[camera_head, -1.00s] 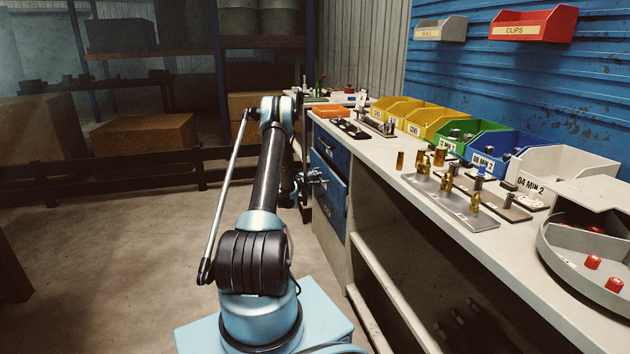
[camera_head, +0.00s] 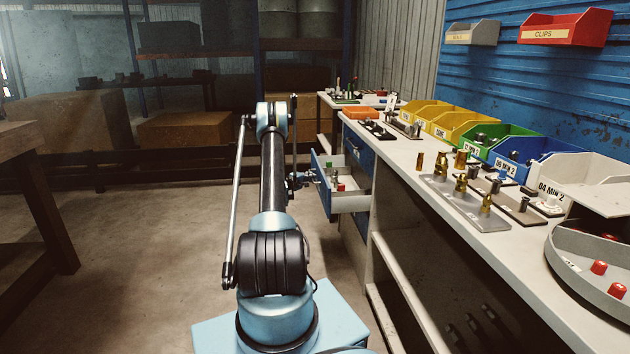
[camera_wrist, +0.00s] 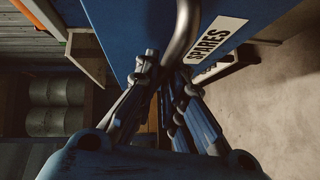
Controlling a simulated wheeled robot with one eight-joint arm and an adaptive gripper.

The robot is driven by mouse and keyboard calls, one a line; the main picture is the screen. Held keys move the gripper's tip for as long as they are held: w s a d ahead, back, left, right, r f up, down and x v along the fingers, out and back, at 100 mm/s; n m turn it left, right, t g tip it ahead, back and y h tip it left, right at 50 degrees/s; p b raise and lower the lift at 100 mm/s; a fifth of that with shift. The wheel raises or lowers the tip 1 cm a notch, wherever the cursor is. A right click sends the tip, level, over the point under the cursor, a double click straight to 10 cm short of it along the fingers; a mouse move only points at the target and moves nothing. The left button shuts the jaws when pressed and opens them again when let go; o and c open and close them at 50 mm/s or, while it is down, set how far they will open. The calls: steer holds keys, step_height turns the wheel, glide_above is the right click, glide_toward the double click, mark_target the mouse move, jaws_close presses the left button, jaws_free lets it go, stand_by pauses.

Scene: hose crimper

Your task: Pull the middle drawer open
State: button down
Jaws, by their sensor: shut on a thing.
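The middle drawer (camera_head: 351,203) stands pulled out of the bench, with its blue front (camera_head: 322,184) well away from the cabinet. Small green and red items show inside it. In the wrist view, the blue drawer front (camera_wrist: 132,22) carries a white SPARES label (camera_wrist: 215,41) and a curved metal handle (camera_wrist: 184,32). My gripper (camera_wrist: 165,78) is shut on this handle. In the head view, my gripper (camera_head: 307,179) is small and partly hidden by my arm, at the outer side of the drawer front.
A closed blue drawer (camera_head: 357,150) sits above the open one. The bench top (camera_head: 400,152) holds colored bins, metal fittings and a round tray (camera_head: 590,278). A wooden table (camera_head: 40,180) stands at the far left. The floor (camera_head: 150,235) left of my arm is clear.

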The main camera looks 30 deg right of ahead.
steer(key=shift+w+a, duration=0.1)
steer(key=shift+a, duration=0.2)
steer(key=c, duration=1.7)
jaws_free()
steer(key=shift+f, duration=0.15)
steer(key=v, duration=1.2)
